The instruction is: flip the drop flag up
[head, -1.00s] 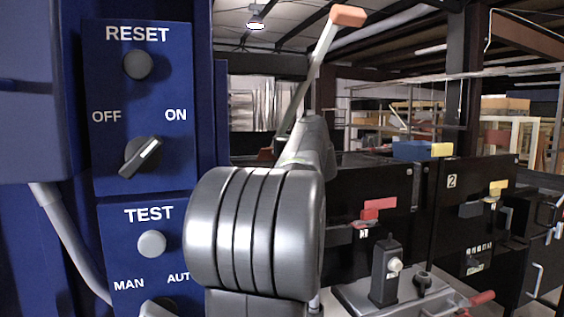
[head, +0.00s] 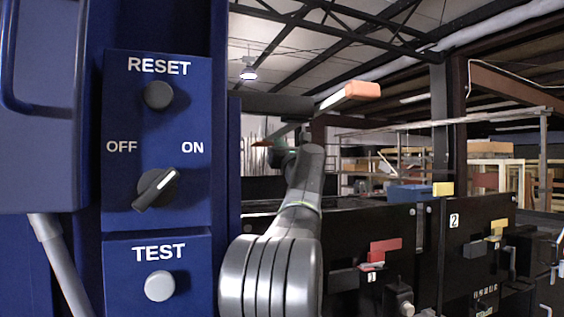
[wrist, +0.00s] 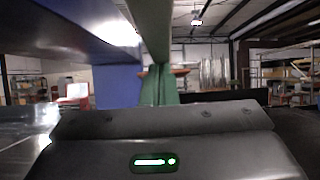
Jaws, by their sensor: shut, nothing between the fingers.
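In the head view the drop flag, an orange block (head: 362,90) on a pale lever, stands beyond my arm. The lever now appears short and low-angled, and its lower end is hidden near my gripper. My gripper (wrist: 160,72) is shut and empty; its greenish fingers show past the dark housing in the wrist view. A long pale and green bar (wrist: 150,30) runs overhead there, close to the fingers. I cannot tell whether they touch. In the head view the fingers are mostly hidden behind my wrist.
A blue panel (head: 112,225) with RESET, OFF/ON and TEST controls stands close on the left. Black cabinets (head: 345,225) with red and yellow handles stand at the right. Shelving (head: 440,150) is farther back.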

